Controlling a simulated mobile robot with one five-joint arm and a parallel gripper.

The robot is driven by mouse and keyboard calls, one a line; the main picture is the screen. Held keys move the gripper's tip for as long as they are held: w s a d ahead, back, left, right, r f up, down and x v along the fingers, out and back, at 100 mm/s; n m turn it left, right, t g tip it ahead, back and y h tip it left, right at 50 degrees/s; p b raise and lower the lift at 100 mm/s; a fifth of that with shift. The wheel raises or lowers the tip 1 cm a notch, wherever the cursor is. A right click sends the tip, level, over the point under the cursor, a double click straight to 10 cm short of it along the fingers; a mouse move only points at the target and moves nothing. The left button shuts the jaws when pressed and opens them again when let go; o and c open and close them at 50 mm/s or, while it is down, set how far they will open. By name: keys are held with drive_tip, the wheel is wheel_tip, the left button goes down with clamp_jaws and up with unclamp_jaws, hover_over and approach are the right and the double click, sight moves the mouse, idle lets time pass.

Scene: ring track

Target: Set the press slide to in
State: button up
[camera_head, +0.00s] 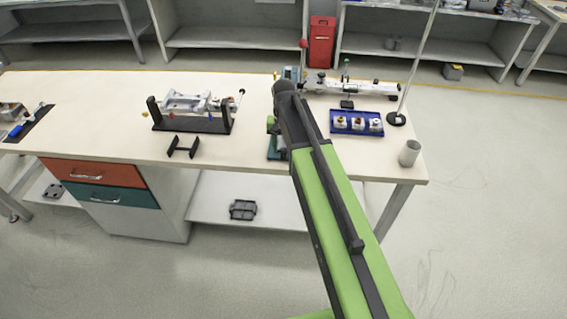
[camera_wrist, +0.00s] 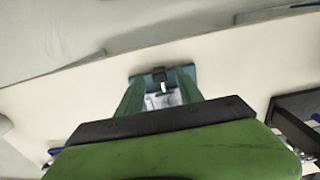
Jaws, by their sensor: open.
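The dark end of my arm is above the press.
A blue tray (camera_head: 340,127) with several white pieces and a grey cup (camera_head: 409,153) are right of my arm. A black stand with a silver assembly (camera_head: 190,101) and a small black bracket (camera_head: 183,147) are left. A pole rises behind the cup.

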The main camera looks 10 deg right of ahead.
wheel_tip(320, 180, down, 3)
drive_tip(key=shift+r+b, duration=0.1)
drive_tip(key=shift+b, duration=0.6)
drive_tip(key=shift+r, duration=0.1)
clamp_jaws()
idle(0.7)
